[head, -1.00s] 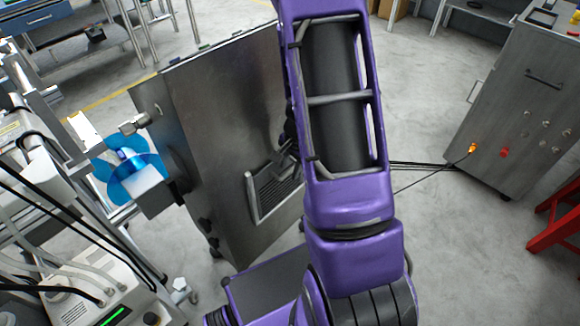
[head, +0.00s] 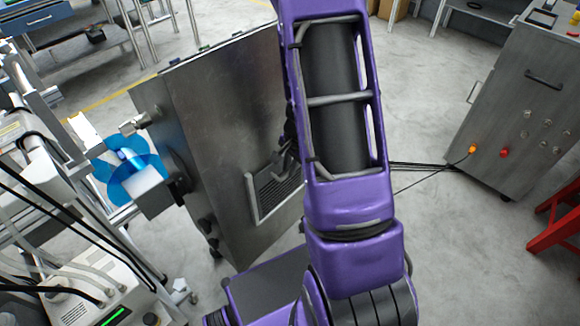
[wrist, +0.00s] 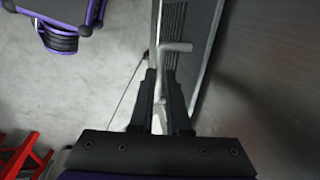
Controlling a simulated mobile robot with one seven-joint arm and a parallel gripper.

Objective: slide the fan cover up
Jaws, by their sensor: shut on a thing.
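The fan cover is on the side of the grey metal cabinet (head: 225,110). Its slatted vent (head: 275,192) sits in a light frame low on the cabinet's side, and the slats also show in the wrist view (wrist: 173,25). A bent metal handle (wrist: 172,48) stands out beside the slats. My gripper (wrist: 161,85) is shut on this handle, with one dark finger on each side of it. In the head view my arm hides most of the gripper and the right part of the vent, so I cannot tell how far the cover is raised.
A machine with a blue reel (head: 135,178) stands left of the cabinet. A grey console (head: 520,110) stands at the right, with cables running from it behind my arm. A red stand (head: 560,225) is at the right edge. Concrete floor between is clear.

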